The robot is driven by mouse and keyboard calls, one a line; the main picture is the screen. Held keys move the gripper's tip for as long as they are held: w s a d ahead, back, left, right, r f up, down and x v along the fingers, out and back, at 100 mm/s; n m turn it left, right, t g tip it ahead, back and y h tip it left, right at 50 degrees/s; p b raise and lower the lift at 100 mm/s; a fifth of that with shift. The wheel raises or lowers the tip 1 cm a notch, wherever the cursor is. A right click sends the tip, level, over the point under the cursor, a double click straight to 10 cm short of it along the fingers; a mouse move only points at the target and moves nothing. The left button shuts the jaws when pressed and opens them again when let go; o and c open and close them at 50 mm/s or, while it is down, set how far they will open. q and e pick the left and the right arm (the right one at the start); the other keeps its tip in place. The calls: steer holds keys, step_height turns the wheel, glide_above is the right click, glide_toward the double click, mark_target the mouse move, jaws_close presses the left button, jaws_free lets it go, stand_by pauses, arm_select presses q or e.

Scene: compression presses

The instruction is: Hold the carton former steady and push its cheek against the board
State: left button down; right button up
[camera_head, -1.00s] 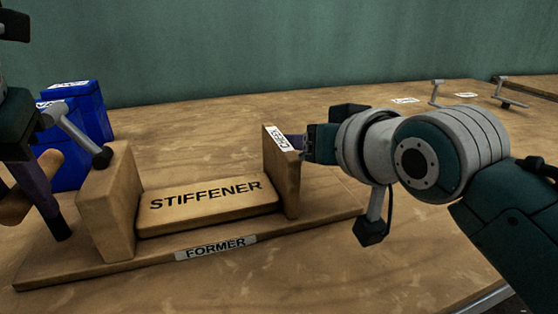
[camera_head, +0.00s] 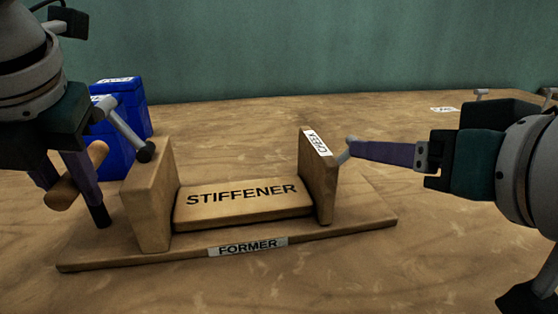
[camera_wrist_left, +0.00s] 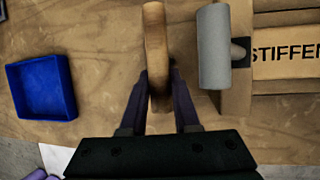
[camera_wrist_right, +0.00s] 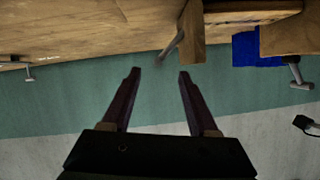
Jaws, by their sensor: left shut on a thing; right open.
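The carton former (camera_head: 330,229) is a wooden base with a fixed upright on its left and the cheek (camera_head: 320,185) upright on its right. The stiffener board (camera_head: 245,205) lies between them; I cannot tell whether it touches the cheek. My left gripper (camera_head: 72,192) is shut on the former's round wooden handle (camera_head: 90,158), left of the left upright; it also shows in the left wrist view (camera_wrist_left: 157,45). My right gripper (camera_head: 352,152) is open and empty, its fingertips by the grey handle on the cheek's outer side. In the right wrist view this grey handle (camera_wrist_right: 171,46) lies just beyond the fingertips.
Blue boxes (camera_head: 128,105) stand behind the left upright. A grey lever (camera_head: 125,128) crosses near that upright's top. A label (camera_head: 445,109) and small grey fittings are at the back right. The table in front is clear.

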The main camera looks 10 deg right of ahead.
steer(key=shift+s+r, duration=0.25)
steer(key=shift+s, duration=0.35)
arm_select(q)
steer(key=c, duration=0.6)
jaws_free()
steer(key=shift+o, duration=0.2)
